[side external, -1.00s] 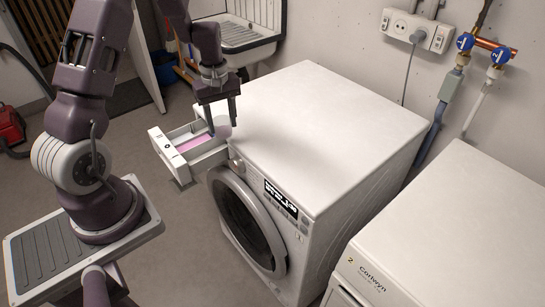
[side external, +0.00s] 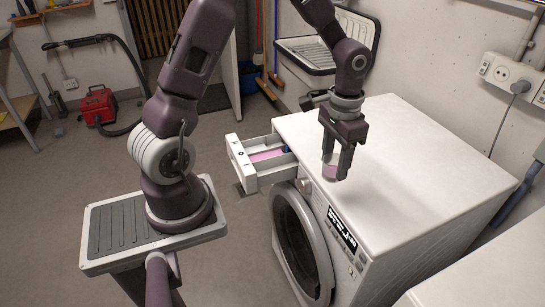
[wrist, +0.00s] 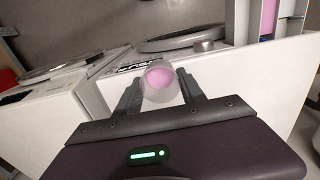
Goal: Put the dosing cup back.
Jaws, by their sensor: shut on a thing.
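The dosing cup (side external: 330,170) is a small translucent cup with pink inside. My gripper (side external: 336,166) is shut on it, above the front part of the washer's white top. In the wrist view the cup (wrist: 160,84) sits between the two dark fingers, its pink inside facing the camera. The gap between cup and washer top is hard to judge. The washer (side external: 385,165) has its detergent drawer (side external: 238,160) pulled open, left of my gripper. Pink liquid (side external: 268,155) lies in one drawer compartment. The drawer also shows at the wrist view's upper right (wrist: 250,22).
The washer's top is bare and free. A second white machine (side external: 490,270) stands at the lower right. A sink (side external: 325,45) is behind, and a socket box (side external: 510,75) with a cable is on the wall. A red vacuum cleaner (side external: 100,105) stands far left.

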